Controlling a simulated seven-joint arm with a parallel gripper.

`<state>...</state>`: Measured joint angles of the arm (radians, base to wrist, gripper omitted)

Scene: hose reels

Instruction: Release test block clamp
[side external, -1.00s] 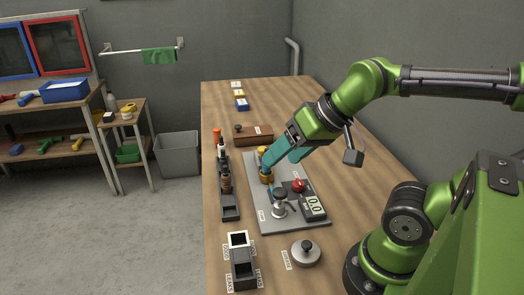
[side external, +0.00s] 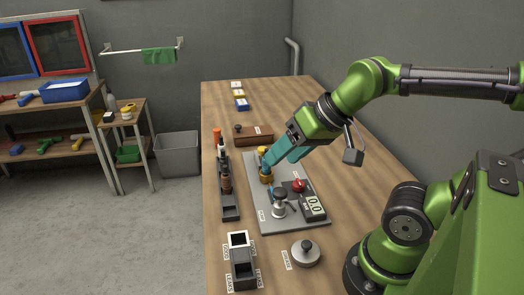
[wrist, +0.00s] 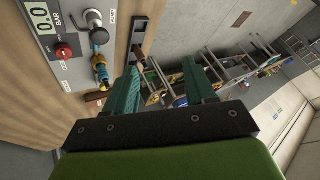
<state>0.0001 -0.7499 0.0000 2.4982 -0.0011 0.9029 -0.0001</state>
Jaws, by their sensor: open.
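The test block is a grey plate (side external: 290,222) on the wooden bench. It carries a silver cylindrical clamp post (side external: 279,202), a red knob (side external: 299,185) and a display reading 0.0 (side external: 315,206). A brass-and-blue fitting (side external: 265,177) stands at the plate's far left part. The wrist view shows the silver post (wrist: 93,18), red knob (wrist: 63,52) and blue-and-yellow fitting (wrist: 98,38) at upper left. My gripper (side external: 277,160) has teal fingers, open and empty, above and close beside the fitting. In the wrist view (wrist: 162,70) nothing lies between the fingers. Whether they touch the fitting is unclear.
A black rack (side external: 230,205) with several fittings stands left of the plate. Dark bins (side external: 242,268) and a silver round weight-like piece (side external: 306,253) sit at the near end. A brown box (side external: 255,136) lies beyond.

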